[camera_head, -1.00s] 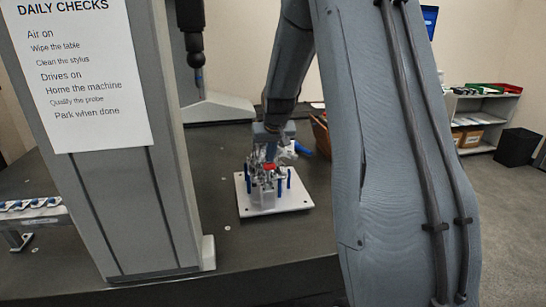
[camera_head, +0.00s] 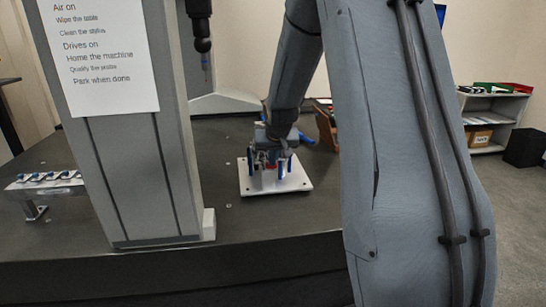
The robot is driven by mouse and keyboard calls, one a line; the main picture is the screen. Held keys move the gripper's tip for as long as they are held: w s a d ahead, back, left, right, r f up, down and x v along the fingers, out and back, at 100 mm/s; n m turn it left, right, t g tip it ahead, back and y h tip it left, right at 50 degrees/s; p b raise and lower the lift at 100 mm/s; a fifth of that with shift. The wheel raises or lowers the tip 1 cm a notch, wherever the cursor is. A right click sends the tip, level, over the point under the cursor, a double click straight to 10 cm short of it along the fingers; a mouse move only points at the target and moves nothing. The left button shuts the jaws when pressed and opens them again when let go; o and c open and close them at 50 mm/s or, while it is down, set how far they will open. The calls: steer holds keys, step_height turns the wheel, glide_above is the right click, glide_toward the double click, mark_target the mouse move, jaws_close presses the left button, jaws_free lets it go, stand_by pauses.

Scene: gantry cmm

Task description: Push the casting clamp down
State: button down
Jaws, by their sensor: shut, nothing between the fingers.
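The fixture plate (camera_head: 297,184) is a white square board lying on the dark machine table, just right of the grey column. Blue posts (camera_head: 281,169) and a grey casting with its clamp stand on it. My gripper (camera_head: 268,155) is directly over the fixture, pointing down, low among the clamp parts. Its fingers are shut with nothing between them. The clamp and casting are largely hidden by my gripper and wrist, so I cannot tell the clamp's angle or whether the fingers touch it. A small red part (camera_head: 271,166) shows below the gripper.
The grey column (camera_head: 130,170) with a paper checklist (camera_head: 100,55) stands left of the fixture. A dark probe head (camera_head: 201,30) hangs behind it. A rack of styli (camera_head: 45,180) sits at left. A brown box (camera_head: 326,130) stands behind right. Bare table lies in front of the fixture.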

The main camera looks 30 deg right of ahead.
steer(key=shift+s+a+f+b, duration=0.1)
steer(key=shift+s+f+b, duration=0.3)
steer(key=shift+f, duration=0.3)
steer(key=shift+s+a+f+b, duration=0.1)
steer(key=shift+s+f+b, duration=0.25)
steer(key=shift+f, duration=0.35)
steer(key=shift+s+f+b, duration=0.35)
steer(key=shift+s+f, duration=0.05)
steer(key=shift+f, duration=0.3)
step_height(320, 180, up, 5)
steer(key=p, duration=0.3)
steer(key=s+a+b, duration=0.3)
steer(key=s, duration=0.6)
steer(key=shift+s+r, duration=0.2)
steer(key=shift+r, duration=0.25)
